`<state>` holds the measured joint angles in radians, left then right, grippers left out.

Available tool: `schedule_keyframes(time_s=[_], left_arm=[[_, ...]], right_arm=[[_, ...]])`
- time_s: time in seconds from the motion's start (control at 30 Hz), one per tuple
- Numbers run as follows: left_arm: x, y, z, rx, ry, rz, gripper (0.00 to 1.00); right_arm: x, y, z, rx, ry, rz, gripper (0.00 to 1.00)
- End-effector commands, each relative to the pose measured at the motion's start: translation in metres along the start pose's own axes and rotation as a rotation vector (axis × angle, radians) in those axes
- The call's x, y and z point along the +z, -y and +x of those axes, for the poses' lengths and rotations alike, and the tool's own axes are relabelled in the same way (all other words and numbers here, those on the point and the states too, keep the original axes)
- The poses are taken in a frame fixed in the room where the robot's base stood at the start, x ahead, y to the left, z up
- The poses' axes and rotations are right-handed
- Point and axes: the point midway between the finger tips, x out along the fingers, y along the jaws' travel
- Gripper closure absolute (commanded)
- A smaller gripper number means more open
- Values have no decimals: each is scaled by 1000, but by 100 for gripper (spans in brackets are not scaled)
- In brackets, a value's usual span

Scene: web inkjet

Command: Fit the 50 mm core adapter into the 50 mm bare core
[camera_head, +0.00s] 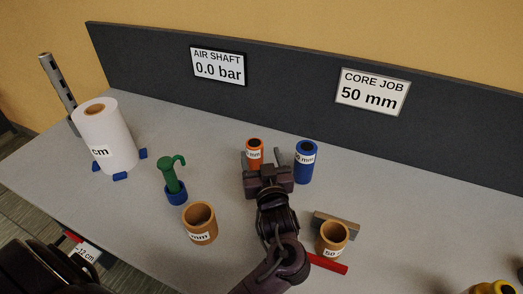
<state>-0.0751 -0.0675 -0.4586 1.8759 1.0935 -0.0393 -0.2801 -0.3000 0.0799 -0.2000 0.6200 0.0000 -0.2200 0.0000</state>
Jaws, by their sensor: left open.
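An orange adapter (254,148) and a blue adapter (305,168) stand upright near the back of the table; their labels end in "mm", with the number partly hidden or too small to read surely. My left gripper (264,161) is open, with its fingers around or just in front of the orange adapter, whose lower part it hides. I cannot tell whether they touch. The blue adapter is just right of the fingers. A tan bare core (332,244) at right has a label that seems to start with "50". Another tan core (200,230) stands left of my arm. My right gripper is not in view.
A sign reads CORE JOB 50 mm (371,92); another reads AIR SHAFT 0.0 bar (218,67). A white roll (108,140), a green hooked tool (171,174) in a blue cup, a grey block (346,225) and a red strip (327,264) are around. A yellow item (492,287) is bottom right.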

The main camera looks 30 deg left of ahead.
Motion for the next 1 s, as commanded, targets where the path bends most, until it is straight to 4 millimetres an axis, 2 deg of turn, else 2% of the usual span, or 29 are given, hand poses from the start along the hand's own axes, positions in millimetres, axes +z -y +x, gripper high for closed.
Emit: schedule_keyframes(time_s=[0.5, 0.63, 0.83, 1.0], left_arm=[[-5, 7, 66, -1, -1, 2, 33], [-4, 7, 74, 0, -1, 1, 33], [-3, 7, 74, 0, 0, 0, 33], [-3, 7, 74, 0, 0, 0, 56]], right_arm=[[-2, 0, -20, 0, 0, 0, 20], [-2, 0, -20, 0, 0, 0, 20], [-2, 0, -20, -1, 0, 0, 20], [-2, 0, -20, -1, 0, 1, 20]])
